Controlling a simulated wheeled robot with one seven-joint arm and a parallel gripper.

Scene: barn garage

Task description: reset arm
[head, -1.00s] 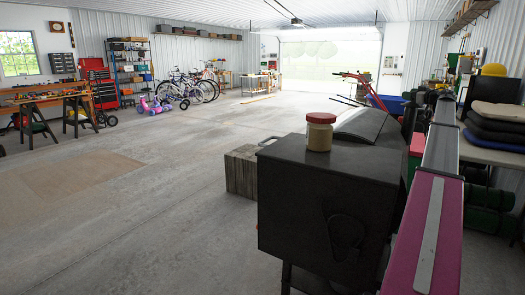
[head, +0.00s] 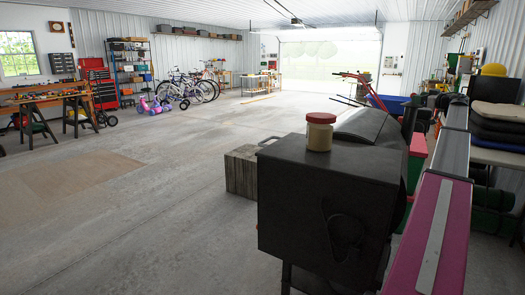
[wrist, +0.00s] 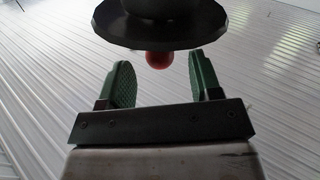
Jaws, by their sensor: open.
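My gripper (wrist: 159,78) shows in the wrist view with its two green fingers wide apart. I see nothing held between them. Beyond the fingers is a dark round, wide-brimmed thing (wrist: 160,38) with a small reddish ball (wrist: 159,60) below its rim; I cannot tell what it is or how far off. My arm, with a pink link and a grey link, runs up the right side of the head view. My gripper is not visible in the head view.
A jar with a red lid (head: 320,132) stands on a black smoker-like box (head: 325,200), close left of my arm. A bench with stacked cushions (head: 495,135) is at the right. A wooden crate (head: 241,172) sits on the floor. Open concrete floor lies to the left.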

